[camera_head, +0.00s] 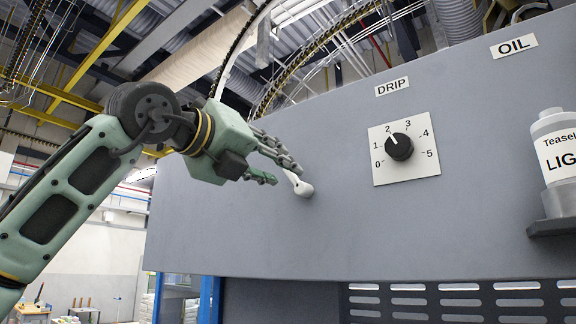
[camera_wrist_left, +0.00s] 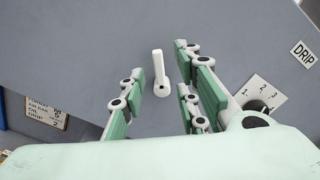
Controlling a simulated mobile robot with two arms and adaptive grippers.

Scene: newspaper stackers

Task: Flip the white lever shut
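The white lever (camera_head: 299,184) sticks out from the grey machine panel (camera_head: 330,240), left of the drip dial. Its handle slants up and to the left, partly hidden behind my gripper's fingers in the head view. My left gripper (camera_head: 279,164) is in front of the panel by the lever, with its fingers apart. In the left wrist view the lever (camera_wrist_left: 160,74) stands between the spread fingers of the gripper (camera_wrist_left: 152,80), with gaps on both sides. Nothing is held. My right gripper is in neither view.
The drip dial (camera_head: 399,147) is on a white plate right of the lever, its pointer near 2. A white bottle (camera_head: 553,145) stands on a small dark shelf (camera_head: 553,226) at the far right. A printed sign (camera_wrist_left: 46,113) shows at the left in the wrist view.

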